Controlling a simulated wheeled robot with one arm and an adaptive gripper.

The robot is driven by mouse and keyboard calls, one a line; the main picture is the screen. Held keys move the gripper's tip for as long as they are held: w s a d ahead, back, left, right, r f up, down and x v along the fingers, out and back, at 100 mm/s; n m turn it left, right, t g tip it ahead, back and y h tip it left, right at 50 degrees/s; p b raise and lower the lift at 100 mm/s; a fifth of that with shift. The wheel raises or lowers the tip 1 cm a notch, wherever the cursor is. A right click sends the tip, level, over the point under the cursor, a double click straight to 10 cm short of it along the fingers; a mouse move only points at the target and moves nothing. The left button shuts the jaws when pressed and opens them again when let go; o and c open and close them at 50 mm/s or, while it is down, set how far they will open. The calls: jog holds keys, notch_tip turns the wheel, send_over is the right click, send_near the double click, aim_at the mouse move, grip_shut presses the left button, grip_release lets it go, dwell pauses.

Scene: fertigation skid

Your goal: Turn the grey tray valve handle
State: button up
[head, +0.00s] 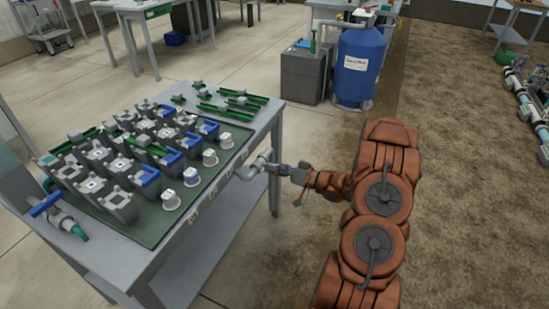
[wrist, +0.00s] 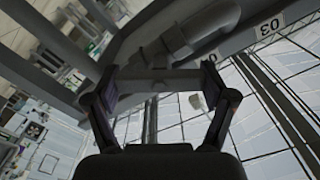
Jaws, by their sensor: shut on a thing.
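The grey valve (head: 252,167) sticks out from the right edge of the tray table, in the middle of the head view. In the wrist view its grey pipe elbow (wrist: 195,35) is at the top, and its grey bar handle (wrist: 158,80) spans the space between my fingers. My gripper (head: 277,170) reaches the valve from the right; in the wrist view my gripper (wrist: 160,77) is shut on the handle, with one finger at each end. The handle is small and partly covered in the head view.
The table (head: 176,240) carries a green tray with several grey and blue blocks and white-capped pots. A blue-handled valve (head: 45,206) is at its left corner. A blue barrel (head: 360,62) and a grey cabinet (head: 303,75) stand behind. Open floor lies right of my arm.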

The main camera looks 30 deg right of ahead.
jog(key=m+p, duration=0.1)
jog(key=r+m+p, duration=0.1)
jog(key=p, duration=0.1)
jog(key=m+p, duration=0.2)
jog(key=m, duration=0.1)
jog(key=shift+d+f+p, duration=0.1)
jog(key=shift+f+p, duration=0.1)
jog(key=shift+p, duration=0.1)
jog(key=m, duration=0.2)
jog(key=m+p, duration=0.2)
jog(key=m, duration=0.1)
jog(key=shift+w+f+m, duration=0.1)
jog(key=shift+f+m, duration=0.15)
jog(key=shift+m, duration=0.05)
jog(key=o, duration=1)
jog(key=shift+f, duration=0.1)
jog(key=v, duration=1.2)
